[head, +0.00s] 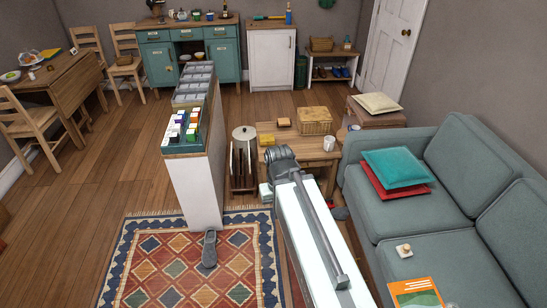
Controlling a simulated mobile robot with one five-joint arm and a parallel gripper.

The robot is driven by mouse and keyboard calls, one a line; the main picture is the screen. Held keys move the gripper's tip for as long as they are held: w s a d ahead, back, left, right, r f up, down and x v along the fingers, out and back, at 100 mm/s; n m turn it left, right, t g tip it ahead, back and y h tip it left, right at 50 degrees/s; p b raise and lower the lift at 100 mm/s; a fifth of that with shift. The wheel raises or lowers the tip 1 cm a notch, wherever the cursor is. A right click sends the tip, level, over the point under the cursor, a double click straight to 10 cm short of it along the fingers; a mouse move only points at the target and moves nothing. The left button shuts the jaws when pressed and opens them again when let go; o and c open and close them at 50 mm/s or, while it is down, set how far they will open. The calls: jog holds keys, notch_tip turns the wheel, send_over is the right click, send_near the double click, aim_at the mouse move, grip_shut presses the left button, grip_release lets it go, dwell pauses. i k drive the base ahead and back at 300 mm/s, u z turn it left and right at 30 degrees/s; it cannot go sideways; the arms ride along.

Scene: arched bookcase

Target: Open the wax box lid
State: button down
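No object can be surely made out as the wax box. On the low wooden table (322,157) in the middle lie a small yellow block or box (266,139) and a small orange-brown box-like item (284,122). Both are too small to show a lid or a seam. A wicker basket (316,115) with a flat top, seemingly closed, stands beside them. My white and grey arm parts rise from the bottom right and end in dark grey joints in front of the table. I cannot see my gripper's fingers, and my own parts hide some of the table front.
A narrow white divider (193,190) with trays and small coloured boxes stands left of the table. A grey sofa (410,210) with cushions is on the right. A white mug (332,144) is on the table. Wooden floor (95,185) is open at left, beside a patterned rug (175,270).

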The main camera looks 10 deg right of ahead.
aim_at(269, 138)
jog(key=u, duration=0.95)
jog(key=i, duration=1.95)
